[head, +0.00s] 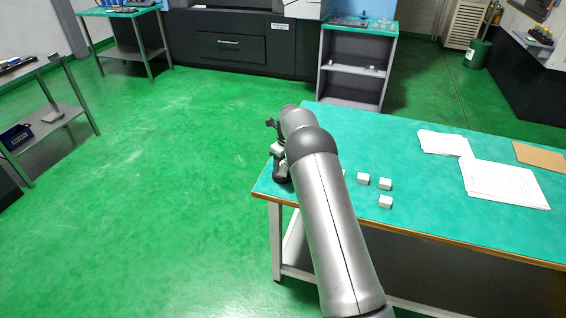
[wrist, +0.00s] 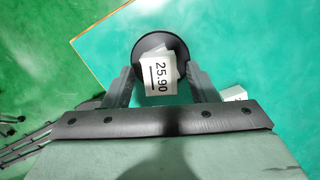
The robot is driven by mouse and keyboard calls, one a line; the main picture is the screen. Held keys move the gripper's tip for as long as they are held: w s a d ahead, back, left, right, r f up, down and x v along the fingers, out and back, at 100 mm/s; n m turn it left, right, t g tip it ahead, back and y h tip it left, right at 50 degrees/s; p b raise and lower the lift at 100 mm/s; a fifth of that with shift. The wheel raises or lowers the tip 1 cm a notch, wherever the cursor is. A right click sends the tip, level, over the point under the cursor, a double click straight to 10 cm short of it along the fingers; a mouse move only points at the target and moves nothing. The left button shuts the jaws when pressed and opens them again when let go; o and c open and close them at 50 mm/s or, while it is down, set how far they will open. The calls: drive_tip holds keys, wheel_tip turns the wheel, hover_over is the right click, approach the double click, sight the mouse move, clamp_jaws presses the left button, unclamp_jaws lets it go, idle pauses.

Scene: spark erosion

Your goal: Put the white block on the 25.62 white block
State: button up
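A white block labelled 25.90 (wrist: 160,75) lies between the two fingers of my gripper (wrist: 160,78) in the wrist view. Gaps show between the block and both fingers, so my gripper looks open around or above it. Another white surface, turned at an angle, shows just behind this block, over a round black piece (wrist: 148,43). Whether the block rests on that surface is unclear. In the head view my gripper (head: 279,150) is over the table's left corner, partly hidden by my arm. No 25.62 label is readable.
Three white blocks (head: 363,179) (head: 385,184) (head: 385,202) stand on the green table (head: 430,215) right of my arm, with another partly hidden. One block (wrist: 233,94) shows beside the right finger. Papers (head: 505,185) lie farther right. The table's left edge is close to my gripper.

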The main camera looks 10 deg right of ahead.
sight(287, 171)
drive_tip(key=shift+r, duration=0.1)
wheel_tip(287, 171, up, 12)
drive_tip(key=s+d+b, duration=0.1)
drive_tip(key=s+b, duration=0.1)
drive_tip(key=s+r+n, duration=0.7)
drive_tip(key=s, duration=0.3)
drive_tip(key=s+f+n, duration=0.1)
drive_tip(key=s+n, duration=0.9)
drive_tip(key=s, duration=0.8)
drive_tip(key=s+a+f+n+h, duration=0.1)
drive_tip(key=s+n, duration=1)
drive_tip(key=s, duration=0.8)
drive_tip(key=shift+s+a+f+g, duration=0.2)
drive_tip(key=shift+s+g, duration=0.1)
drive_tip(key=shift+g, duration=0.1)
